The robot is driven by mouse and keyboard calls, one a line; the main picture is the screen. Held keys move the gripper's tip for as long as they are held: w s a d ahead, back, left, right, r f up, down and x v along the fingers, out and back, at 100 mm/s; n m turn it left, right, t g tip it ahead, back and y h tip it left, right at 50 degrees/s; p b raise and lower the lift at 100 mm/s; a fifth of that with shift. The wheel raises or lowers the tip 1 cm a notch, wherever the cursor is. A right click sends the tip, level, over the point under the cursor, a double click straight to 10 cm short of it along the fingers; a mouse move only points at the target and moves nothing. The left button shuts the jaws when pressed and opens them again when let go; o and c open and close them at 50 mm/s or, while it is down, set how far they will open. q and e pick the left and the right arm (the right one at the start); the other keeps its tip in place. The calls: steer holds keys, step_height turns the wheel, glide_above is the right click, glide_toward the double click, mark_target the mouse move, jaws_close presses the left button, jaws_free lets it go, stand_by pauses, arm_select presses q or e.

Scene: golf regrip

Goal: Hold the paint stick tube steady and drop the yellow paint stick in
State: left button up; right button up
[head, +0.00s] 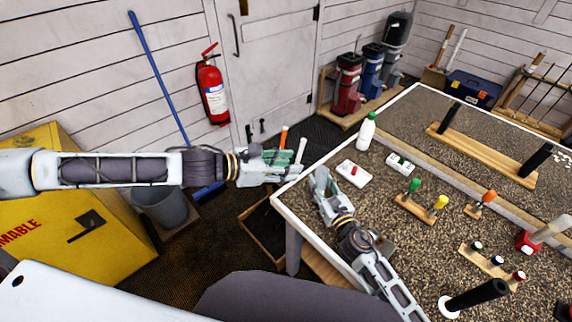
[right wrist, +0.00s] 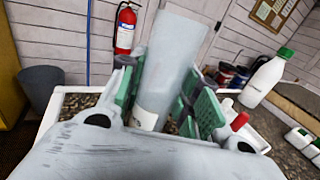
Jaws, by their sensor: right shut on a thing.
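The yellow-topped stick (head: 440,202) stands in a small wooden holder (head: 412,208) on the table, beside a green-topped one (head: 413,185). My right gripper (head: 319,178) is over the table's near left corner. In the right wrist view a pale grey, upright, slightly tilted tube (right wrist: 170,60) stands between the green finger pads, and the right gripper (right wrist: 158,100) is shut on it. My left gripper (head: 288,168) is left of the table corner, over the floor. An orange stick (head: 283,136) and a white stick (head: 301,150) show at its tips; I cannot tell whether it holds either.
A white bottle with a green cap (head: 366,132) and a white block with a red peg (head: 354,173) are near the right gripper. An orange-topped piece (head: 488,197) and another wooden holder (head: 487,262) are farther right. A grey bin (head: 160,208) stands on the floor.

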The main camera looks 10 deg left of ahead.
steer(key=o, duration=1.1)
steer(key=shift+s+d, duration=0.1)
steer(key=shift+s, duration=0.1)
steer(key=shift+v, duration=5.75)
steer(key=shift+s, duration=0.15)
